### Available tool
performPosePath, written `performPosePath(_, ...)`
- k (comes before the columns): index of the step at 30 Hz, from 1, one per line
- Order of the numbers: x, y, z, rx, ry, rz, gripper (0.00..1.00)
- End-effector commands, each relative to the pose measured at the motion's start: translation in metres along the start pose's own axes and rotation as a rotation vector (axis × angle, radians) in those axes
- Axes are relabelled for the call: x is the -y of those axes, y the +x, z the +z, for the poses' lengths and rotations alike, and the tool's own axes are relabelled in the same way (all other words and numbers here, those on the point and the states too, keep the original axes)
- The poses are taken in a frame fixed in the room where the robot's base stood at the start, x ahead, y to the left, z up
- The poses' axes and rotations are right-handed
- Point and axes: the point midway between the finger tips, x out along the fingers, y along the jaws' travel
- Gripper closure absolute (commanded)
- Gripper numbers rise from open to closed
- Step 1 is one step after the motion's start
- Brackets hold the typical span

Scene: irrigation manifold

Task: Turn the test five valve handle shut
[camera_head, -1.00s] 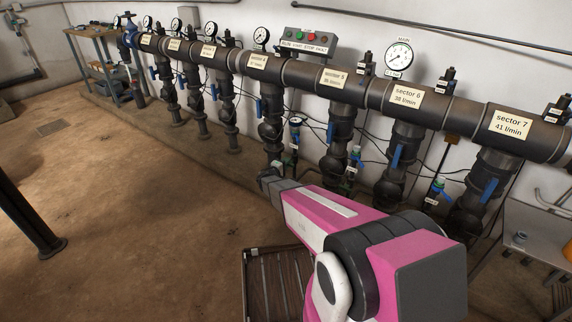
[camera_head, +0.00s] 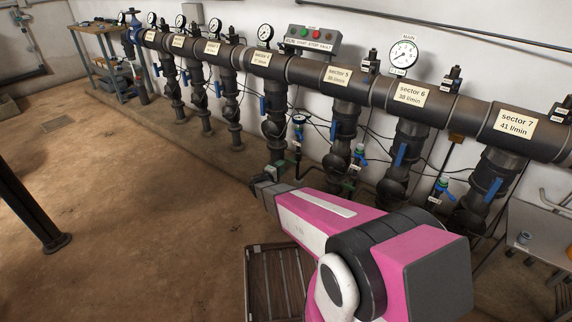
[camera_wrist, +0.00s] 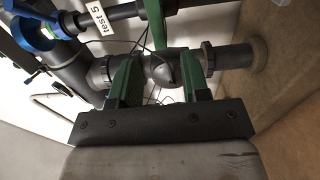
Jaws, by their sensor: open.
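In the wrist view, a green lever handle (camera_wrist: 155,22) runs from the top edge down toward a dark round valve body (camera_wrist: 163,69) on a horizontal pipe. A white "test 5" tag (camera_wrist: 101,17) hangs to its left. My gripper (camera_wrist: 160,80) has two green fingers, spread apart with a gap between them. The valve body shows in that gap, beyond the fingers. I cannot tell whether either finger touches the handle.
The wrist view shows a blue handle (camera_wrist: 30,32) and pipework at upper left. In the head view, the manifold pipe (camera_head: 310,72) runs along the wall, with several downpipes, blue levers and thin cables. A slatted rack (camera_head: 275,285) stands below my arm. The floor at left is mostly open.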

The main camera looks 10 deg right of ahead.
Motion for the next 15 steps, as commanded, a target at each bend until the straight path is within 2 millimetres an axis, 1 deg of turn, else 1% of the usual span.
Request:
performPosePath(1, -0.001, -0.01, 0.001, -0.001, 0.0, 0.0, 0.57)
performPosePath(3, -0.001, -0.02, 0.0, -0.002, 0.0, 0.0, 0.57)
performPosePath(6, -0.001, -0.029, 0.0, 0.0, 0.0, -0.001, 0.57)
performPosePath(10, -0.001, -0.035, 0.0, 0.0, 0.001, 0.0, 0.57)
performPosePath(15, 0.0, -0.036, 0.0, 0.001, 0.001, 0.0, 0.57)
